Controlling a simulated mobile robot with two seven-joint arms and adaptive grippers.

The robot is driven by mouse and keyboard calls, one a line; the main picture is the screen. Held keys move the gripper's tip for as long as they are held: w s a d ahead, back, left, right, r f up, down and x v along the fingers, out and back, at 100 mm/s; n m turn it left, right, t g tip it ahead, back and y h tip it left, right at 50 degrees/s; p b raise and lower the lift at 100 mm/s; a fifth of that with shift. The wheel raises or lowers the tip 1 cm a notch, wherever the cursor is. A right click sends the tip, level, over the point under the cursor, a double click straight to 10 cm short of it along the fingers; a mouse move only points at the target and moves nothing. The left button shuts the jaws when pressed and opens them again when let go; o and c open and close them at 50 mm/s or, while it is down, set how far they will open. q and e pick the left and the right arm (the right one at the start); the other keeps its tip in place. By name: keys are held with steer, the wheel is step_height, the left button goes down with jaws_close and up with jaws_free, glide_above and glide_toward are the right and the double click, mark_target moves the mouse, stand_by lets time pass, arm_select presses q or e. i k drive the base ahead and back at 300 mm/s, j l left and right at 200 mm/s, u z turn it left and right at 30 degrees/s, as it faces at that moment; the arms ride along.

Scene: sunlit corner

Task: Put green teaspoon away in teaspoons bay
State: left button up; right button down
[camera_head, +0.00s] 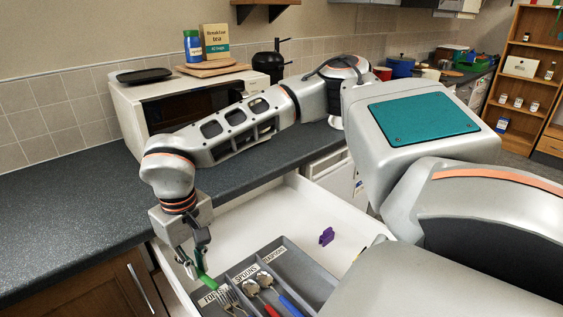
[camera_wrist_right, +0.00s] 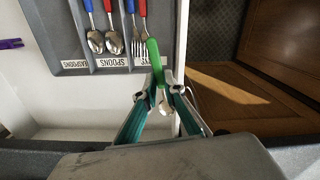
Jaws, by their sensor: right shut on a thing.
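My right gripper (camera_head: 192,268) is shut on the green teaspoon (camera_head: 204,283), at the drawer's left side near the forks end of the tray. In the right wrist view, the green handle (camera_wrist_right: 154,62) sticks out past the fingertips (camera_wrist_right: 162,90) toward the forks label, and the pale bowl (camera_wrist_right: 166,108) shows between the fingers. The grey cutlery tray (camera_wrist_right: 62,68) has bays labelled forks, spoons and teaspoons. The teaspoons bay (camera_head: 298,268) looks empty where it shows. My left gripper is not in view.
The white drawer (camera_head: 240,225) is open. Forks (camera_wrist_right: 137,42) lie in the forks bay; spoons (camera_wrist_right: 96,40) with red and blue handles lie in the spoons bay. A purple object (camera_head: 326,236) lies in the drawer outside the tray. A dark counter (camera_head: 70,215) borders the drawer.

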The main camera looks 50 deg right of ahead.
mark_target(300, 280)
steer(key=k+l+z, duration=0.4)
steer(key=k+l, duration=0.2)
steer(key=l, duration=0.3)
